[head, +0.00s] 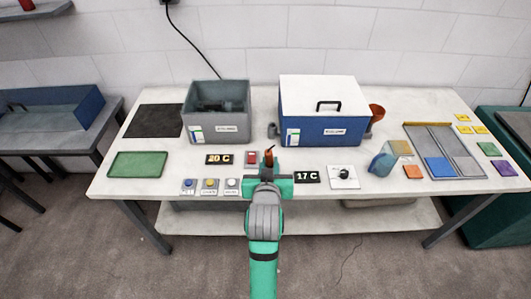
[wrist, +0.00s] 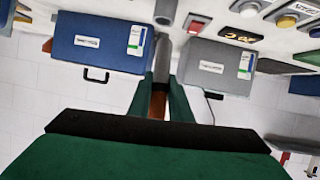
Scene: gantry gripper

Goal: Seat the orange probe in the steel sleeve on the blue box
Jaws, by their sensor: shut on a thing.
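My gripper (head: 268,170) is above the front middle of the table, shut on the orange probe (head: 269,156). In the wrist view the orange part of the probe (wrist: 158,102) sits between the fingers, and a grey shaft extends beyond them. The blue box (head: 322,130) has a white lid with a black handle and stands behind and right of my gripper. A small grey piece, which looks like the steel sleeve (head: 273,130), is at its left side. The probe is apart from it in the head view. The blue box also shows in the wrist view (wrist: 98,42).
A grey open box (head: 217,128) stands left of the blue box, with a narrow gap between. Displays, buttons (head: 210,184) and a knob plate (head: 343,178) lie along the front. An orange-brown cup (head: 376,112) and a divided tray (head: 445,151) are at the right.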

